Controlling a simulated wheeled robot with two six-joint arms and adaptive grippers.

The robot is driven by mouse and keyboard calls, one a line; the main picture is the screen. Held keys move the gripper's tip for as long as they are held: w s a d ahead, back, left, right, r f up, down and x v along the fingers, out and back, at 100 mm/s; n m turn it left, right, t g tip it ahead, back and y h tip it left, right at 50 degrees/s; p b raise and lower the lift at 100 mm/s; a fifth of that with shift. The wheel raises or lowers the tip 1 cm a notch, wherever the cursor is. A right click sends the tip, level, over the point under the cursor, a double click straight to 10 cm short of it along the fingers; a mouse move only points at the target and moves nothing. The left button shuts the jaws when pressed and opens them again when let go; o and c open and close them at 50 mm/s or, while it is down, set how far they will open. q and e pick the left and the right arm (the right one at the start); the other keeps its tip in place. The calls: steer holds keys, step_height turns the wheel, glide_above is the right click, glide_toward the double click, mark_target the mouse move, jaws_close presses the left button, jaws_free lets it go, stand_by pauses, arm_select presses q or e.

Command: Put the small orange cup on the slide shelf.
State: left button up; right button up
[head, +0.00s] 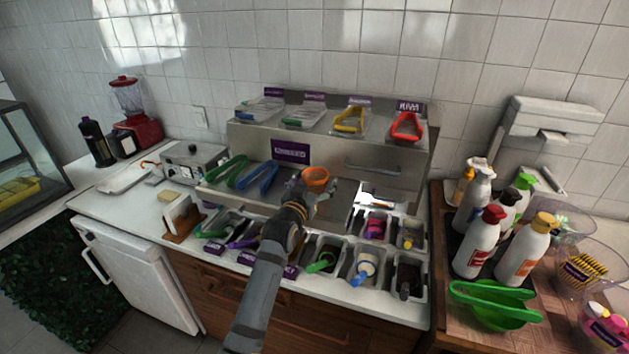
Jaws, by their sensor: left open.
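The small orange cup (316,176) is at the front of the lower level of the stepped metal shelf unit (345,182), right of the blue tongs. I cannot tell whether it rests on the metal or is slightly above it. My left gripper (319,188) is open, right at the near side of the cup. Its fingers overlap the cup's lower part in the picture, and contact is unclear. My right gripper is out of view.
Green tongs (227,170) and blue tongs (258,178) lie left of the cup. Yellow tongs (349,120) and red tongs (406,126) sit on the upper level. Topping bins (322,258) fill the counter in front. Sauce bottles (478,243) stand at right.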

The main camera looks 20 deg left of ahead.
arm_select(q)
steer(key=shift+s+f, duration=0.1)
steer(key=shift+s, duration=0.15)
steer(key=s+b, duration=0.2)
steer(key=s, duration=0.9)
steer(key=shift+s+a+b, duration=0.15)
steer(key=shift+s+b, duration=0.1)
steer(key=shift+b, duration=0.15)
